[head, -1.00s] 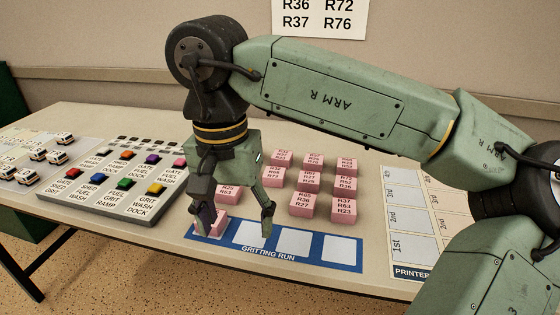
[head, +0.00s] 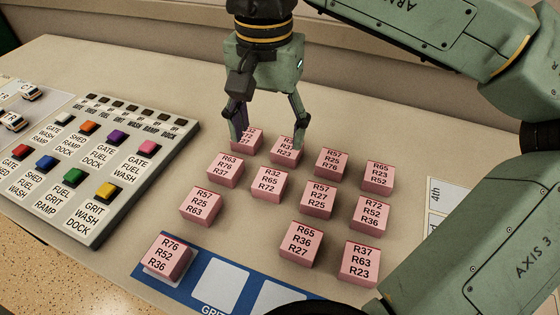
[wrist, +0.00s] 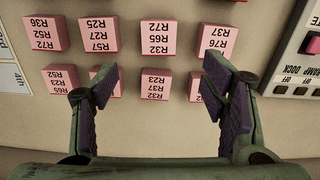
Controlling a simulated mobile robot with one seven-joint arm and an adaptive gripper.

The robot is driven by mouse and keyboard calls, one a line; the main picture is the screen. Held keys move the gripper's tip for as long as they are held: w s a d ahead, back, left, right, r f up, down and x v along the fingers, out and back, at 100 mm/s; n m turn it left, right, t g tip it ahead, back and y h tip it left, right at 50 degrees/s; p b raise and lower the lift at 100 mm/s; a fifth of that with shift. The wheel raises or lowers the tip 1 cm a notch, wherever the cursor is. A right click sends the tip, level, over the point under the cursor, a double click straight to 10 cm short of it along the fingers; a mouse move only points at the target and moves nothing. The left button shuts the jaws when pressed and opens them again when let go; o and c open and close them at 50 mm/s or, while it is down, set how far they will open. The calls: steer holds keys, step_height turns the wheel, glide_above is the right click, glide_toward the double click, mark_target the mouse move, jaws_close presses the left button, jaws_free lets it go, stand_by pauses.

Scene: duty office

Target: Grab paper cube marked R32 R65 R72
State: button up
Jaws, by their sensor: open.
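The pink paper cube marked R32 R65 R72 (head: 268,184) stands on the table among other pink cubes, in front of my gripper (head: 268,140) in the head view. It also shows in the wrist view (wrist: 158,37), upside down, beyond and between my fingertips (wrist: 160,82). My gripper is open and empty, pointing down at the back row of cubes. Its fingers partly cover some back-row cubes. A cube marked R76 R52 R36 (head: 166,258) sits on the leftmost square of the blue GRITTING RUN strip (head: 190,290).
Neighbouring cubes stand close: R63 R76 R37 (head: 226,170) to the left, R57 R27 R25 (head: 318,199) to the right, and R57 R25 R63 (head: 201,206) front left. A button panel (head: 100,165) lies left. Table behind the cubes is clear.

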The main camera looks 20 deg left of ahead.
mark_target(270, 179)
steer(key=f, duration=0.7)
steer(key=f+p, duration=0.1)
steer(key=f, duration=0.2)
steer(key=shift+s+d+f, duration=0.1)
steer(key=shift+s+f, duration=0.1)
steer(key=shift+s, duration=0.1)
steer(key=shift+c, duration=0.6)
steer(key=c, duration=1.1)
